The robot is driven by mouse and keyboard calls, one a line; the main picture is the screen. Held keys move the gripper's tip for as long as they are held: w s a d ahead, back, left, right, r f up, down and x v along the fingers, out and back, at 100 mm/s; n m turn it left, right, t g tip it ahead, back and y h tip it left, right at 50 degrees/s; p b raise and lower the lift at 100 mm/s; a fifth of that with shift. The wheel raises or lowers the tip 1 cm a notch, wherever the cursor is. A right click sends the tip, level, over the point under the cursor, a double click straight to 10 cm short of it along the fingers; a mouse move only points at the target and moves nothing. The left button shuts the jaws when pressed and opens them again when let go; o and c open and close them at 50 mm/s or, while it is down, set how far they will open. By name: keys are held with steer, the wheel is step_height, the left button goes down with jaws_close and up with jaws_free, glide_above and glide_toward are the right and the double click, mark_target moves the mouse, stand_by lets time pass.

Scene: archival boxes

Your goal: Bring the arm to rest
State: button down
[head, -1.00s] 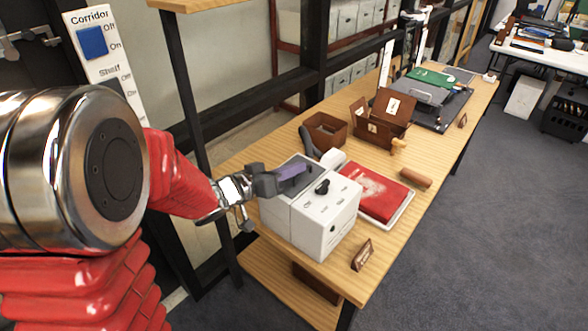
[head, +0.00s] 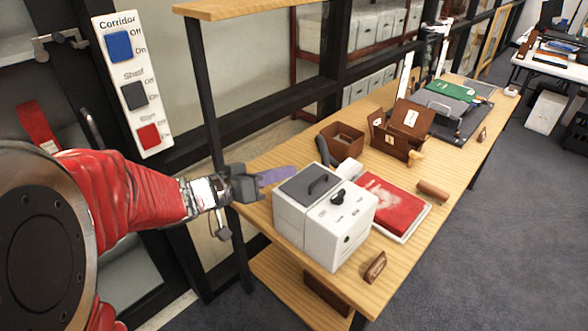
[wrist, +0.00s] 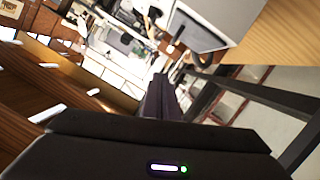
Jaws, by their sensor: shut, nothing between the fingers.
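My gripper (head: 276,176) is at the left end of the wooden bench in the head view, just left of the white box-shaped machine. Its purple-grey fingers are closed together and hold nothing. The fingers also show in the wrist view (wrist: 163,98), shut and pointing away from the camera. My arm reaches in from the left of the head view, with its red sleeve roughly level.
The white machine (head: 325,225) with a dark lid stands close to my gripper on the wooden bench (head: 405,245). A red book (head: 390,205), brown boxes (head: 343,140) and a switch panel (head: 133,85) are nearby. A dark shelf post (head: 215,130) stands behind my wrist.

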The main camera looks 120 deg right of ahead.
steer(key=shift+w+a+r, duration=0.1)
steer(key=shift+w+a, duration=0.05)
steer(key=shift+w, duration=0.4)
stand_by(0.4)
